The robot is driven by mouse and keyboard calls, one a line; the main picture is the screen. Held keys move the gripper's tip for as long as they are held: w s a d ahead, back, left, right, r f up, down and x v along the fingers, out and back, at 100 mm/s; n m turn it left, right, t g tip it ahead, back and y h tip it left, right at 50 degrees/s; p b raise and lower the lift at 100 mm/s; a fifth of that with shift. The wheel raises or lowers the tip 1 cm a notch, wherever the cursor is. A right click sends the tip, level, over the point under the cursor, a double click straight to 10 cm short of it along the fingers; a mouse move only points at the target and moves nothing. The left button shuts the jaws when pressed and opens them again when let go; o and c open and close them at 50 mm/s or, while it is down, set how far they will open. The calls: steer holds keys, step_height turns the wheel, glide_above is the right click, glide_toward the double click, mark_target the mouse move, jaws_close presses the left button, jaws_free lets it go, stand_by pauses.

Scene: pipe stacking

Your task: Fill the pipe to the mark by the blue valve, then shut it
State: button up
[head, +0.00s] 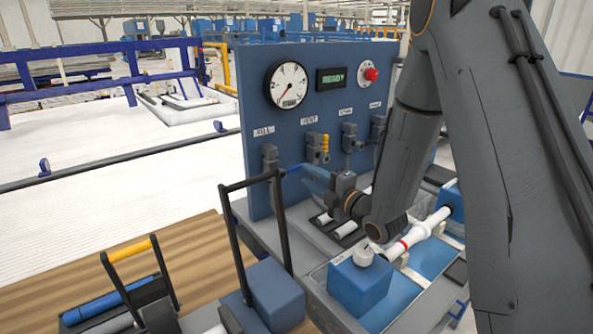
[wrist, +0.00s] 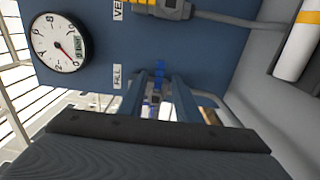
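The blue valve is under the FILL label on the upright blue panel. Its grey body (head: 270,160) shows in the head view, and its blue handle shows in the wrist view (wrist: 159,72). My gripper (head: 295,170) is level with this valve and points at it from the right. In the wrist view its two fingers (wrist: 160,92) stand apart, with the valve between or just beyond their tips; contact cannot be told. The white pipe (head: 418,232) with a red band lies between two blue blocks in the bench tray. Its fill level and mark cannot be made out.
A round gauge (head: 289,84) has a red needle pointing lower left. A display (head: 332,79) reads READY beside a red button (head: 371,74). A yellow-handled valve (head: 318,147) and grey valves sit right of FILL. A black-framed carrier (head: 276,292) stands in front.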

mark_target(297, 169)
steer(key=p+x, duration=0.1)
steer(key=x, duration=0.5)
steer(key=shift+w+a+p, duration=0.15)
steer(key=shift+a+p, duration=0.2)
jaws_close()
